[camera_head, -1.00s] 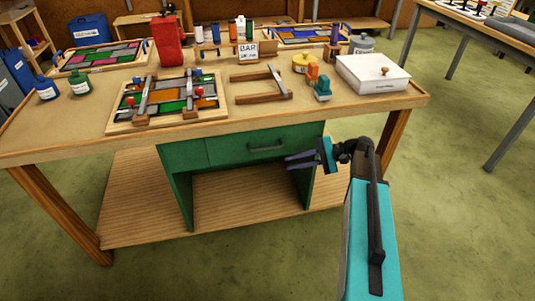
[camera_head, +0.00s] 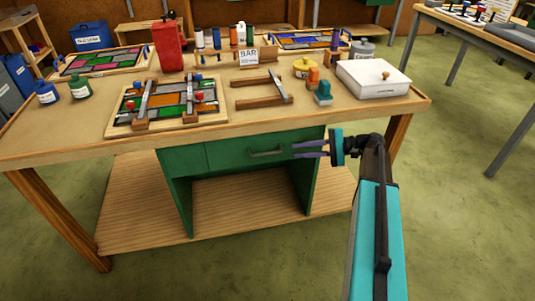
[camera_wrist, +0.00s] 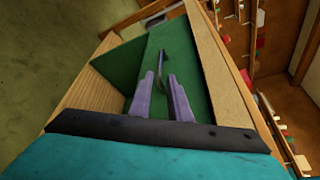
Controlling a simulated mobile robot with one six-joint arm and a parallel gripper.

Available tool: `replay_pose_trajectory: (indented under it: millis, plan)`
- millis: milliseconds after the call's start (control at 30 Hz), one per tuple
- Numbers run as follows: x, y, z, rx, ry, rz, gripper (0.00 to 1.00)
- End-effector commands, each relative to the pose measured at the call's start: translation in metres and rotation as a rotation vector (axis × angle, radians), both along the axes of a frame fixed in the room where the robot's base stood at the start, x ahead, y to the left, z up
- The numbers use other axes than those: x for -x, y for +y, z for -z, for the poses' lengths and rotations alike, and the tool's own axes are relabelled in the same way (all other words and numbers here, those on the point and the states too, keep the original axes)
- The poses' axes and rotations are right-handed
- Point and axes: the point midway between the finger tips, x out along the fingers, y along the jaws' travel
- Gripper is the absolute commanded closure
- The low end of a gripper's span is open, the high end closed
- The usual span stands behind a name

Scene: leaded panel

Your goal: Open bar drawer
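The green bar drawer (camera_head: 230,153) is under the workbench top and looks shut. Its grey bar handle (camera_head: 267,153) is on the right part of the front; in the wrist view the handle (camera_wrist: 161,66) stands out just beyond the fingertips. My gripper (camera_head: 294,150) is to the right of the handle, at about its height, with two purple fingers pointing left. In the wrist view my gripper (camera_wrist: 156,80) has its fingers apart with a gap between them. The handle's near end appears close to the tips; I cannot tell whether it lies between them.
The wooden workbench (camera_head: 60,146) carries a leaded panel (camera_head: 165,103), a white box (camera_head: 372,78), a red container (camera_head: 168,46) and small bottles. A wooden lower shelf (camera_head: 130,215) lies below. The floor in front is clear.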

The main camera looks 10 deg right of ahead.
Motion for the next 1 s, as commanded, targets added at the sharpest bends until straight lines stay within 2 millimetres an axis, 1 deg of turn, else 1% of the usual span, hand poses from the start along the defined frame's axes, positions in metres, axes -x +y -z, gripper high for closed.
replay_pose_trajectory:
  millis: [33, 700, 833, 1000]
  plan:
    - [-0.001, 0.007, 0.001, 0.0, 0.0, -0.001, 0.83]
    - [-0.031, 0.092, 0.021, 0.0, 0.0, -0.001, 0.83]
    - [-0.035, 0.103, 0.024, 0.0, 0.0, 0.0, 0.83]
    - [-0.038, 0.111, 0.026, 0.0, 0.001, 0.001, 0.83]
